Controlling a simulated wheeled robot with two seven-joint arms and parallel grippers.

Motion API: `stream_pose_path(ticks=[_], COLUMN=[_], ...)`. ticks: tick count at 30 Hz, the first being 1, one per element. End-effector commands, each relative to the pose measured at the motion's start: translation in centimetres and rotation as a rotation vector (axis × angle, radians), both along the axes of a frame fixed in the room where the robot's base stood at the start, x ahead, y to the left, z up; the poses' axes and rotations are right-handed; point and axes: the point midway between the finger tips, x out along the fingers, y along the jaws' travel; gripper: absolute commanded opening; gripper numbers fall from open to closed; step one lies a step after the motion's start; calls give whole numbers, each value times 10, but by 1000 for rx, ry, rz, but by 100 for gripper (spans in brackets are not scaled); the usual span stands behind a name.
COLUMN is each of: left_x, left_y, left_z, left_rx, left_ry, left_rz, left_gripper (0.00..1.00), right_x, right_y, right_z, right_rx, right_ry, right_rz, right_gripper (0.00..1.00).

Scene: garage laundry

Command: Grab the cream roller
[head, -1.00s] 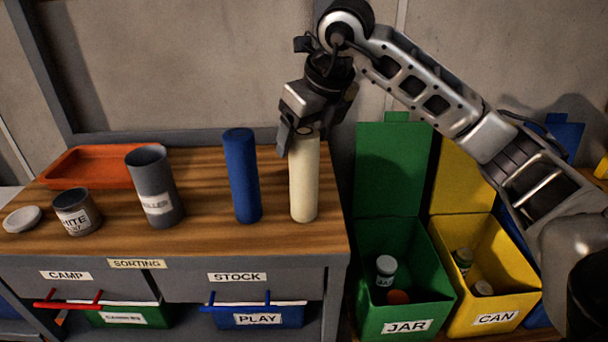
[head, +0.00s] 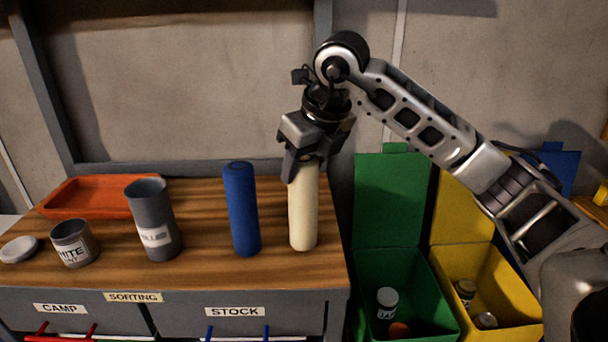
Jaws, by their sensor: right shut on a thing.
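The cream roller (head: 303,213) stands upright near the right end of the wooden bench top, just right of a blue roller (head: 242,209). My right gripper (head: 305,170) comes down from above and is shut on the top end of the cream roller. Its fingers cover the roller's upper tip. The roller's lower end appears to rest on the bench. My left gripper is not in the view.
A grey labelled cup (head: 153,219), a white-labelled can (head: 75,243), a pale lid (head: 18,249) and an orange tray (head: 88,197) are on the bench's left. Open green (head: 405,262) and yellow (head: 487,267) bins stand to the right.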

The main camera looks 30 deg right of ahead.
Motion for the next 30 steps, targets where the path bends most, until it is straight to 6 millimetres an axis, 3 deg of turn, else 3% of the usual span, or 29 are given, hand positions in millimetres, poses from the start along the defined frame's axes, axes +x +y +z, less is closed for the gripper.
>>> stream_pose_path(ticks=[3,12,21,30], left_x=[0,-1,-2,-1], left_y=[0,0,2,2], left_z=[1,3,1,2], left_rx=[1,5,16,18], left_ry=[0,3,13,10], left_rz=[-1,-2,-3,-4], left_gripper=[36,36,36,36], right_x=[1,-38,-75,-86], right_y=[1,50,98,111], right_z=[23,88,112,118], right_rx=[1,-5,-3,0], right_ry=[-8,-10,-5,-2], right_rz=[2,8,5,1], right_gripper=[12,12,12,12])
